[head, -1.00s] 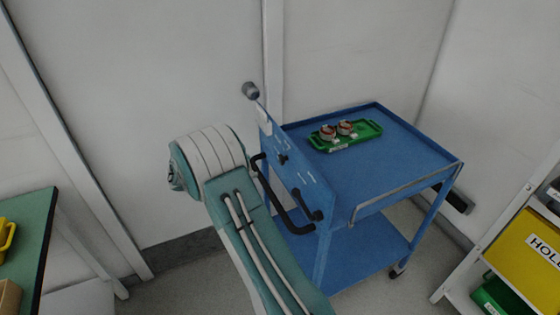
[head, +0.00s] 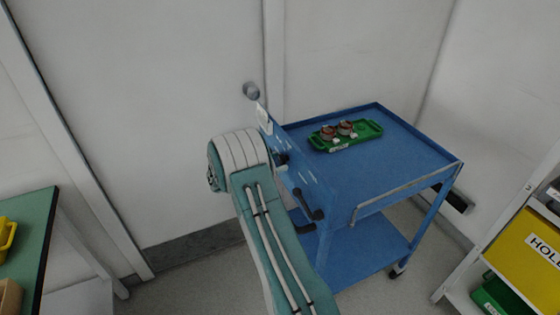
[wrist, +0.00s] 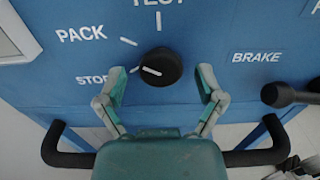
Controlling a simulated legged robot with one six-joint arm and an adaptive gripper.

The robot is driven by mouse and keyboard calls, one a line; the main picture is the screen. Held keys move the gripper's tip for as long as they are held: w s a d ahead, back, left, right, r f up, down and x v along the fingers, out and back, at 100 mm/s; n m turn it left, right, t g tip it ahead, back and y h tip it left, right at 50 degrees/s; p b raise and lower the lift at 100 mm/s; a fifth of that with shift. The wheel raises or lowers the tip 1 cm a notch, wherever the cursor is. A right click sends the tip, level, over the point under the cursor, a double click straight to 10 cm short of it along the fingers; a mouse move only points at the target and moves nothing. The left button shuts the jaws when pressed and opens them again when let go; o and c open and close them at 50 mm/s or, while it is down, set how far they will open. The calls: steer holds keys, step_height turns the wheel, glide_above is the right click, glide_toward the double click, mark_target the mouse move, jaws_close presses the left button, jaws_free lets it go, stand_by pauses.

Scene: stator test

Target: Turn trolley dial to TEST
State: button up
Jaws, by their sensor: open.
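The black dial (wrist: 165,68) sits on the blue end panel (wrist: 220,30) of the trolley. Its white pointer line slants up to the left, nearest the partly covered label starting "STO" (wrist: 92,79). The PACK label (wrist: 82,34) and its tick lie up and left of the dial. The TEST label (wrist: 158,3), cut off by the top edge, and its tick are straight above. My gripper (wrist: 161,82) is open, with one finger on each side of the dial and a gap on both sides. In the head view, my arm hides the gripper.
A black handle bar (wrist: 73,158) runs below the gripper, with a dark lever (wrist: 285,95) by the BRAKE label (wrist: 257,57). On the trolley top (head: 410,150), a green tray (head: 365,132) holds two round parts. A green table (head: 35,225) and shelves (head: 480,265) flank the trolley.

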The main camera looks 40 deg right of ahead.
steer(key=shift+d, duration=0.3)
steer(key=c, duration=1.1)
steer(key=shift+c, duration=0.2)
steer(key=shift+m, duration=0.4)
steer(key=m, duration=0.5)
steer(key=shift+m, duration=0.3)
steer(key=m, duration=0.5)
steer(key=shift+m, duration=0.3)
